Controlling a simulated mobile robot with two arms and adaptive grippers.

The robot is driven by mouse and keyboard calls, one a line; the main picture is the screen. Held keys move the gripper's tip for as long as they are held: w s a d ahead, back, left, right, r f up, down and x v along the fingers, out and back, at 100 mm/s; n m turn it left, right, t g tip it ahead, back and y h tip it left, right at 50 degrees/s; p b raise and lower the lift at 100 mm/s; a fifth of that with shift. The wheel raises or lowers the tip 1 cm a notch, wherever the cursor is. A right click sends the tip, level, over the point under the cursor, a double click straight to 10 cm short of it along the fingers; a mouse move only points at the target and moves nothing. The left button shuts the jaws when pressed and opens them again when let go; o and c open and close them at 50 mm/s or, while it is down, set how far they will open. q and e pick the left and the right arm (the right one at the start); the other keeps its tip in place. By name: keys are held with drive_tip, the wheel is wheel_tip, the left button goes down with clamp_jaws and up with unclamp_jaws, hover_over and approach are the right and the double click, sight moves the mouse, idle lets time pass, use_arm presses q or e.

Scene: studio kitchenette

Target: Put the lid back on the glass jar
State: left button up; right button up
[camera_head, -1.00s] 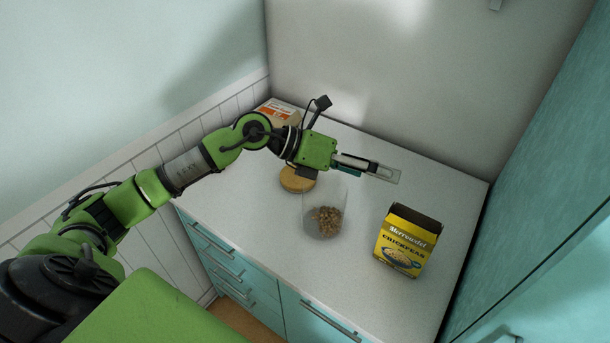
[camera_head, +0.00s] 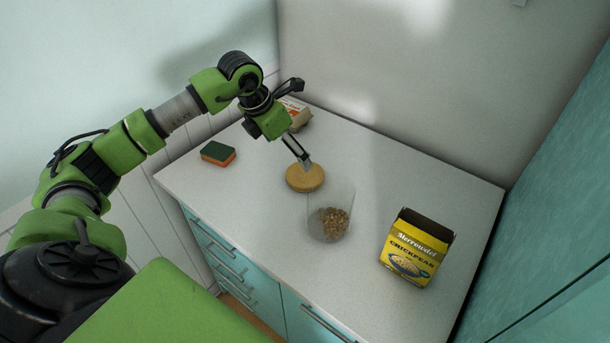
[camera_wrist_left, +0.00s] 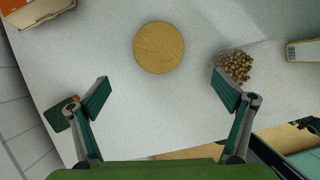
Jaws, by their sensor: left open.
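The round wooden lid (camera_head: 304,178) lies flat on the counter just behind and left of the glass jar. The clear glass jar (camera_head: 330,212) stands upright and open, with brown chickpeas in its bottom. My left gripper (camera_head: 306,164) points down above the lid. In the left wrist view the gripper (camera_wrist_left: 158,92) is open and empty, its fingers spread wide. There the lid (camera_wrist_left: 159,47) shows ahead of the fingers, centred between them, and the jar's chickpeas (camera_wrist_left: 236,66) show beside the right finger. My right gripper is not in view.
A yellow chickpea box (camera_head: 414,250) stands open at the right of the jar. A green and orange sponge (camera_head: 218,154) lies at the left of the counter. A carton (camera_head: 294,112) stands at the back, behind my wrist. The counter's front middle is clear.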

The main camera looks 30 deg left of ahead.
use_arm(q)
drive_tip(key=p, duration=0.2)
hover_over(302, 175)
drive_tip(key=s, duration=0.3)
drive_tip(key=f, duration=0.5)
drive_tip(key=shift+w+a+f, duration=0.15)
drive_tip(key=shift+w+f, duration=0.2)
drive_tip(key=shift+f, duration=0.25)
drive_tip(key=shift+w+f, duration=0.1)
drive_tip(key=shift+f, duration=0.05)
drive_tip(key=p+x, duration=0.2)
drive_tip(key=x, duration=0.1)
drive_tip(key=shift+w+f, duration=0.15)
drive_tip(key=shift+f, duration=0.15)
drive_tip(key=shift+w+f, duration=0.2)
drive_tip(key=shift+f, duration=0.35)
drive_tip(key=c, duration=1.3)
